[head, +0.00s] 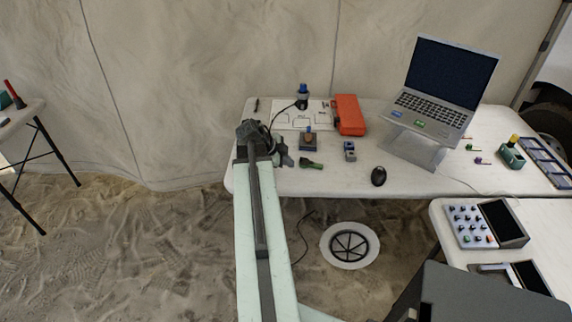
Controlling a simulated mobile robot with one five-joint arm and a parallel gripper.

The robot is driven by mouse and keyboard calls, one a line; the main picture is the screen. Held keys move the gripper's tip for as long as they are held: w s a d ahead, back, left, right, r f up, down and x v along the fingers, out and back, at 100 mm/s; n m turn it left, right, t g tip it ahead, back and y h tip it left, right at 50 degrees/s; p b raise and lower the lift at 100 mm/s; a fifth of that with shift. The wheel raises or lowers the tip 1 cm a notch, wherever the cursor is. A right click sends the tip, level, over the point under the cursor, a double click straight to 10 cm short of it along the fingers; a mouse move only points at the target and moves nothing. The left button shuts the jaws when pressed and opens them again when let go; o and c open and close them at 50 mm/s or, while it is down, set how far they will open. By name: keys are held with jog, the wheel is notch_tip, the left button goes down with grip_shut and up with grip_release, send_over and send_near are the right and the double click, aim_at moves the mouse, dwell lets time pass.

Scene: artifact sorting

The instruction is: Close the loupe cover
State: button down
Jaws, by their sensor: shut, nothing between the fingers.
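My gripper (286,158) is at the end of my extended arm, over the left part of the white table (325,182). It is shut and empty. A small grey and blue item (349,151) stands on the table to the right of my gripper, apart from it. It may be the loupe with its cover, but it is too small to tell, and I cannot tell how its cover stands. A dark block with a brown top (308,142) and a green and dark item (311,164) lie close to the right of my gripper.
An orange case (349,115), a white sheet (290,121) and a blue-topped device (303,96) with a cable are at the back. A black mouse (378,176) and a laptop (440,88) on a stand are to the right. The front table edge is clear.

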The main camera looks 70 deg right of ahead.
aim_at(301, 161)
jog(key=b+x, duration=0.2)
jog(key=x, duration=0.2)
jog(key=shift+f+b, duration=0.4)
jog(key=shift+f, duration=0.05)
jog(key=d, duration=0.3)
jog(key=shift+w+d+r+p, duration=0.25)
jog(key=shift+d+p, duration=0.05)
jog(key=shift+d, duration=0.35)
jog(key=shift+w+d, duration=0.25)
jog(key=shift+d, duration=0.35)
jog(key=shift+s+a, duration=0.1)
jog(key=shift+a, duration=0.05)
